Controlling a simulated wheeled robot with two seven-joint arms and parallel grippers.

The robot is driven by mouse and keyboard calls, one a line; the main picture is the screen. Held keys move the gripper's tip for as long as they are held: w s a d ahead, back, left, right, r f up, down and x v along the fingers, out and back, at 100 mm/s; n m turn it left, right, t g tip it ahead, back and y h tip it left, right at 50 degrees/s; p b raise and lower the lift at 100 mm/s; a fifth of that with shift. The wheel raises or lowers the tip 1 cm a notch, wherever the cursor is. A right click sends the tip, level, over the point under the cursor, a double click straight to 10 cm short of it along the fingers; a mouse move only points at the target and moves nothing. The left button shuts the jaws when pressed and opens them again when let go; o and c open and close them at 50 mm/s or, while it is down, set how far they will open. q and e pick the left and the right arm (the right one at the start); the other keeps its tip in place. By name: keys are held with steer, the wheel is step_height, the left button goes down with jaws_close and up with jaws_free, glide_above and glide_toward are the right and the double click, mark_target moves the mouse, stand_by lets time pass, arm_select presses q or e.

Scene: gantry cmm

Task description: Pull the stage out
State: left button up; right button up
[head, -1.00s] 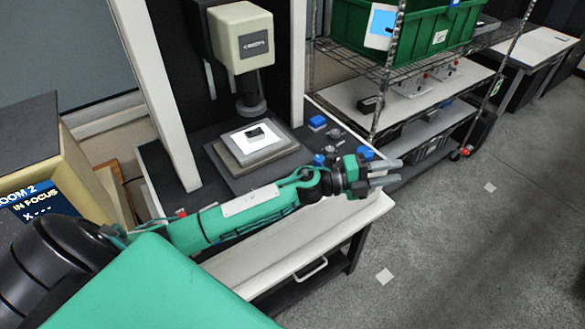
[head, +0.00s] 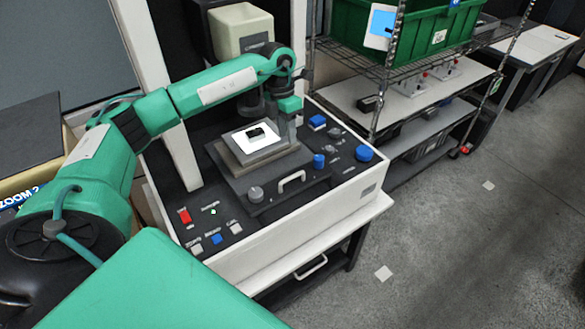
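The stage (head: 232,161) is a stacked plate on the dark deck of the measuring machine, with a lit white square (head: 248,146) and a small black part (head: 256,133) on top. A pale bar handle (head: 292,181) stands at the front of the stage and looks free. My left gripper (head: 285,138) points down by the stage's back right corner, apart from the handle. Its grey fingers blend with the dark background, so their opening and any contact are unclear. My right gripper is out of view.
The machine's head (head: 240,30) hangs behind my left arm. A red switch (head: 184,216) sits at front left.

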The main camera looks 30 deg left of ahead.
mark_target(294, 175)
arm_select(q)
steer(key=f+p, duration=0.1)
steer(key=f, duration=0.3)
steer(key=d+f+p, duration=0.1)
steer(key=f+p, duration=0.1)
steer(key=f, duration=0.1)
steer(key=s+d+f+p, duration=0.1)
steer(key=f+p, duration=0.1)
steer(key=f, duration=0.2)
steer(key=shift+d+f, duration=0.15)
steer(key=shift+f, duration=0.2)
steer(key=shift+d+f, duration=0.1)
steer(key=shift+f, duration=0.45)
jaws_close()
steer(key=shift+w, duration=0.1)
